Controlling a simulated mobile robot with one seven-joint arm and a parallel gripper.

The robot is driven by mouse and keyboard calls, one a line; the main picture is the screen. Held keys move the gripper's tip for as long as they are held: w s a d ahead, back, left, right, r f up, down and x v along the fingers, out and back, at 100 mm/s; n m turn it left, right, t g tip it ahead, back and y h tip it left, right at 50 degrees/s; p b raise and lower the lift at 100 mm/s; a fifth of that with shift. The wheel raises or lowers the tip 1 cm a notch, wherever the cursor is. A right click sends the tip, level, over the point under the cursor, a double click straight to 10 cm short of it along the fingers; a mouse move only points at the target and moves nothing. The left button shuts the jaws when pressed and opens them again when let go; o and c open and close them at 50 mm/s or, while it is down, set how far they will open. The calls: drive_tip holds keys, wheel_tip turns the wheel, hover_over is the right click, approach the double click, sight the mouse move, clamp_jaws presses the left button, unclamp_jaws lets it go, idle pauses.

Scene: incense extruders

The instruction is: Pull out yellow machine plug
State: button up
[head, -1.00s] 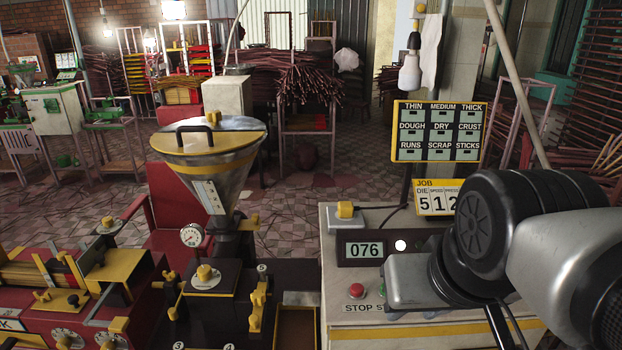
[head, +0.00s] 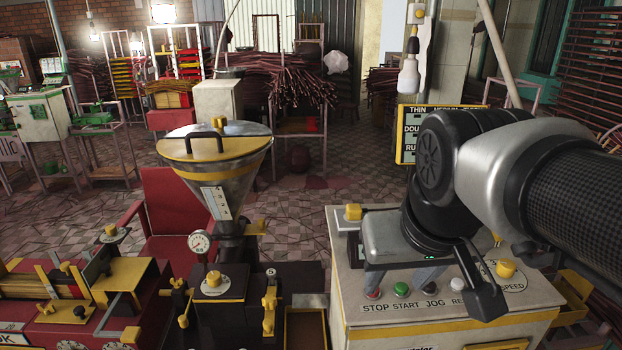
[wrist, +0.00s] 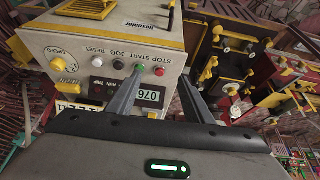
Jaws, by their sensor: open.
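The yellow plug (head: 353,212) is a small block at the back left corner of the cream control console (head: 345,300), seated on its top. It stands just left of my gripper's body in the head view. In the wrist view the gripper (wrist: 162,80) shows the fingers spread over the console's front, near the green start button (wrist: 139,68). The number display (wrist: 150,96) lies partly behind the fingers.
The hopper machine (head: 213,165) stands left of the console, with dark machine blocks in front of it. A yellow-framed sign (head: 408,128) is partly hidden by my arm. A yellow speed knob (head: 505,268) sits on the console's right side.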

drive_tip(key=w+r+g+p, duration=0.1)
drive_tip(key=w+r+p, duration=0.1)
drive_tip(key=w+r, duration=0.45)
drive_tip(key=g+p, duration=0.4)
drive_tip(key=p, duration=0.2)
hover_over(354, 207)
wheel_tip(354, 207, down, 5)
drive_tip(key=shift+w+d+r, duration=0.1)
drive_tip(key=shift+w, duration=0.05)
wheel_tip(354, 207, down, 6)
drive_tip(key=b, duration=0.6)
drive_tip(key=shift+f+b, duration=0.5)
drive_tip(key=shift+f, duration=1)
